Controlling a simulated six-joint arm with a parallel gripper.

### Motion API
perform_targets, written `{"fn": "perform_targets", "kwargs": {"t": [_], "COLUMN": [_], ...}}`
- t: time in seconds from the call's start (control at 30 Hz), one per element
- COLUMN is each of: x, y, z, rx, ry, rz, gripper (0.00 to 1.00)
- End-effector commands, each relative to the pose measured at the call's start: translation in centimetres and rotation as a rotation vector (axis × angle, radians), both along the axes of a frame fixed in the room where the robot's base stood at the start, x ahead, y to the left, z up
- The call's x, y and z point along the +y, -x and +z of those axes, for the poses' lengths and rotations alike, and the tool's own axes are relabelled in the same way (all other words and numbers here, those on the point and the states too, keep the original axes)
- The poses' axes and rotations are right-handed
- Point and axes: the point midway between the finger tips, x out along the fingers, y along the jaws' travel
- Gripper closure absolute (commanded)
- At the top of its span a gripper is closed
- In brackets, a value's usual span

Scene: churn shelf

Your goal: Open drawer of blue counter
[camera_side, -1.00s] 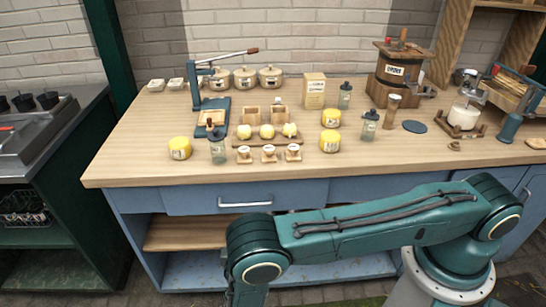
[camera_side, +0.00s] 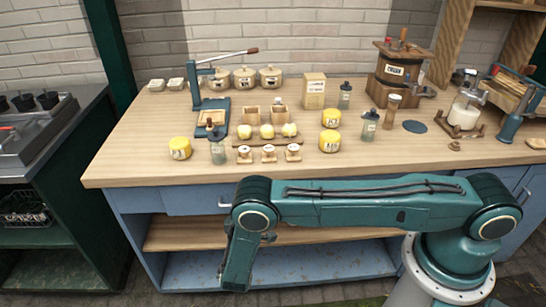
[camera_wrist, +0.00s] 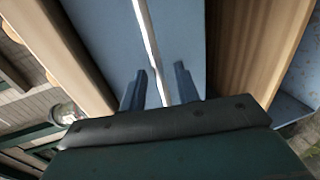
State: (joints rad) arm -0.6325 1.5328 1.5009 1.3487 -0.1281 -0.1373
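The blue counter (camera_side: 122,202) has a wooden top and a blue drawer front (camera_side: 190,201) just below it. The drawer front looks flush with the counter. Only the left end of its pale bar handle (camera_side: 225,205) shows in the side view; my arm covers the rest. In the wrist view the handle (camera_wrist: 147,40) runs as a long light bar across the blue front. My gripper (camera_wrist: 160,85) has its two blue fingers apart, one on each side of the bar, with gaps visible. I cannot tell how deep the bar sits between them. In the side view the fingers are hidden behind my arm.
An open wooden shelf (camera_side: 185,235) lies below the drawer. The countertop (camera_side: 125,165) holds jars, yellow tins (camera_side: 180,148), a lever press (camera_side: 215,95) and a wooden churn (camera_side: 397,75) above the arm. A dark green counter (camera_side: 75,195) stands at the left.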

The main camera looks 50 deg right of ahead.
Motion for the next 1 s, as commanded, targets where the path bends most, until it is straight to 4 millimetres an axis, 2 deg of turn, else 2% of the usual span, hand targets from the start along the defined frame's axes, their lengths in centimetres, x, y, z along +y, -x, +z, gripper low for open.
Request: {"fn": "perform_targets", "kwargs": {"t": [0.27, 0.4, 0.43, 0.77, 1.0], "x": [-0.1, -0.1, -0.1, 0.2, 1.8], "y": [-0.1, -0.1, -0.1, 0.1, 1.6], "z": [0.0, 0.0, 0.0, 0.0, 0.0], "rx": [0.000, -0.001, -0.001, 0.000, 0.000], "ry": [0.000, -0.001, -0.001, 0.000, 0.000], "rz": [0.000, 0.000, 0.000, 0.000, 0.002], "gripper": [0.69, 0.96, 1.00, 1.00, 1.00]}}
